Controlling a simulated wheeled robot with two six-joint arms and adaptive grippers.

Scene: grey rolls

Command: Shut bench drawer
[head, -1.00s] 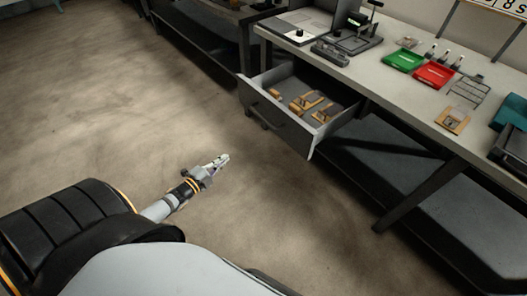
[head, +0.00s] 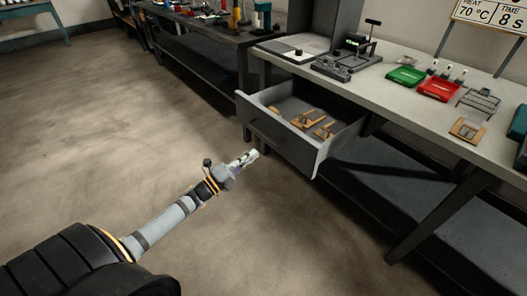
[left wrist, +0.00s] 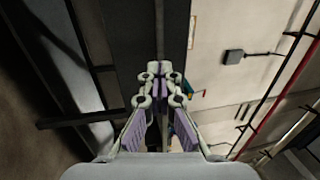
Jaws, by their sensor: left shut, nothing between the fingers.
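The bench drawer (head: 284,143) stands pulled out from under the bench top (head: 400,92), with a dark front and light grey walls. Several wooden pieces (head: 310,118) lie inside it. My left gripper (head: 252,155) is in front of the drawer and a little below its front face, shut and empty, pointing toward the bench. It looks apart from the drawer front, though the exact gap is hard to judge. In the left wrist view the fingers (left wrist: 165,68) are together with nothing between them. My right gripper is not in view.
On the bench top are a green tray (head: 406,75), a red tray (head: 438,89) and a dark press-like device (head: 362,52). A dark lower shelf (head: 400,190) runs under the bench. Another bench (head: 195,30) stands behind left. The floor (head: 100,120) on the left is clear.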

